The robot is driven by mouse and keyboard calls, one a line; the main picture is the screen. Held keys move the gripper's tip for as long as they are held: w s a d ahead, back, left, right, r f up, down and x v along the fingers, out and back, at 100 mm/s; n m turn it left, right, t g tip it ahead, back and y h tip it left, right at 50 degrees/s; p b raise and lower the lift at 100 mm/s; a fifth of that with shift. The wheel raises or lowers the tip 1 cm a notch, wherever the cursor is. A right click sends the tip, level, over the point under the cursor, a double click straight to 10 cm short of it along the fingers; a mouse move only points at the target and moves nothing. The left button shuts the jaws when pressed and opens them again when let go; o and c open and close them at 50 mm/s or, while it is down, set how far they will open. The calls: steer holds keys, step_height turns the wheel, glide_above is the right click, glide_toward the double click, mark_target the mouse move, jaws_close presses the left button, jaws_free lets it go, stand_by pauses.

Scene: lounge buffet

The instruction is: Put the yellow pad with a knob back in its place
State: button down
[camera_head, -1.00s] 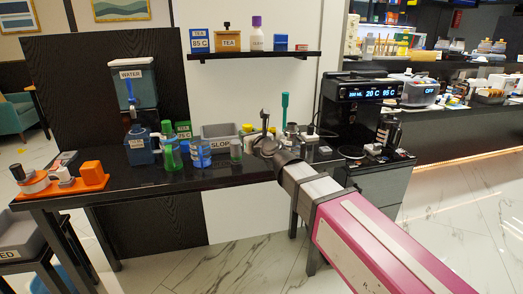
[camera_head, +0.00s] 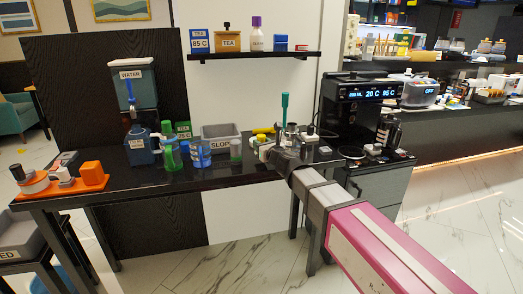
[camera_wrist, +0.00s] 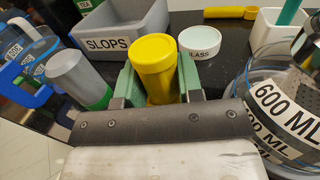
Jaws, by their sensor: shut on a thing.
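My gripper (camera_wrist: 158,88) has its green-sided fingers on either side of a yellow, round, cylinder-like piece (camera_wrist: 155,66), seen from above in the wrist view. The fingers are shut on it. Its top is a flat round face; its lower end and any knob are hidden by my gripper. In the head view, my gripper is low over the black table's right part, and the held piece cannot be made out clearly there. A white round container marked "LASS" (camera_wrist: 199,42) is close right of the yellow piece.
A grey SLOPS bin (camera_wrist: 122,32) stands behind left. A glass vessel marked 600 ML (camera_wrist: 285,105) is close at right. A yellow scoop (camera_wrist: 232,12) lies behind. The coffee machine (camera_head: 362,105) stands right.

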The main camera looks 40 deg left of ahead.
steer(key=shift+f, duration=1.05)
steer(key=shift+f, duration=0.1)
steer(key=c, duration=0.8)
jaws_free()
steer(key=shift+o, duration=0.2)
steer(key=shift+s+d, duration=0.1)
steer(key=shift+d, duration=0.05)
steer(key=v, duration=1.1)
steer(key=shift+d, duration=0.3)
steer(key=shift+s, duration=0.1)
